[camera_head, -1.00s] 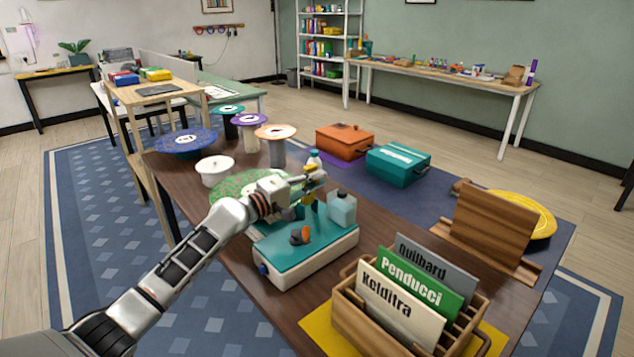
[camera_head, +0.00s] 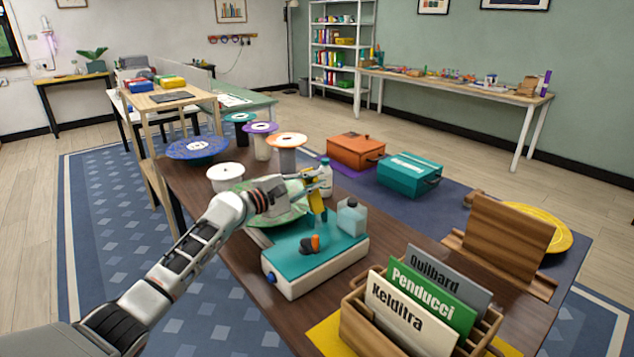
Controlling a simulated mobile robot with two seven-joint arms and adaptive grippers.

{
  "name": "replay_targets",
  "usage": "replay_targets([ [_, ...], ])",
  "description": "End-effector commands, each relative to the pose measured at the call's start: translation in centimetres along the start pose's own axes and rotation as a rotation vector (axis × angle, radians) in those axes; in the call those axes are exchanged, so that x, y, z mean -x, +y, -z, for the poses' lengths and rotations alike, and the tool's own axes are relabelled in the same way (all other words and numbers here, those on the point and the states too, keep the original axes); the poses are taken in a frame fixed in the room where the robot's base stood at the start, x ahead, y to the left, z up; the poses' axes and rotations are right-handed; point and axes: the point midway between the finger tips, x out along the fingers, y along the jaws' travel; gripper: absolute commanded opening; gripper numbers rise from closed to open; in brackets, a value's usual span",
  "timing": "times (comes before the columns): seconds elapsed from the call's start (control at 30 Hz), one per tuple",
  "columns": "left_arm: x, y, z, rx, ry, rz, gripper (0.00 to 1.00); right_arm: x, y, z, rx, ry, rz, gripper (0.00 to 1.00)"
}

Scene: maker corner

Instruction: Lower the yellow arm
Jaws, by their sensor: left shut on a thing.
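The machine with a teal top and white base (camera_head: 318,268) stands on the brown table. Its yellow arm (camera_head: 316,201) shows as a short piece at the back of the machine, slanting up from the teal top; part of it is hidden by my gripper. My left gripper (camera_head: 308,184) reaches in from the left over the machine and is shut on the yellow arm at its upper part. The exact contact between fingers and arm is too small to see. An orange and dark knob (camera_head: 311,243) sits on the teal top. My right gripper is not in view.
A translucent bottle (camera_head: 351,218) stands at the machine's back right, and a white bottle (camera_head: 326,177) behind the gripper. A white pot (camera_head: 225,177) and several spools stand farther back. A wooden file rack (camera_head: 357,318) is at front right.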

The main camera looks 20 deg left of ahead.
Motion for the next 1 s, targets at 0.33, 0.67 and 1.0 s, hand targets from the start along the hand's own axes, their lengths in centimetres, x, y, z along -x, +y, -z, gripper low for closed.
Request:
replay_targets([
  [0.33, 0.01, 0.03, 0.17, 0.014, 0.001, 0.0, 0.0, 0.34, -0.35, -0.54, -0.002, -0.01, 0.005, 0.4],
  [0.67, 0.01, 0.03, 0.15, 0.013, 0.001, 0.0, 0.29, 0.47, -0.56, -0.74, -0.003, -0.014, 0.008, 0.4],
  [1.0, 0.91, -0.08, 0.25, 0.012, 0.002, 0.001, 0.29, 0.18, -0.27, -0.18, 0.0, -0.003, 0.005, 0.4],
])
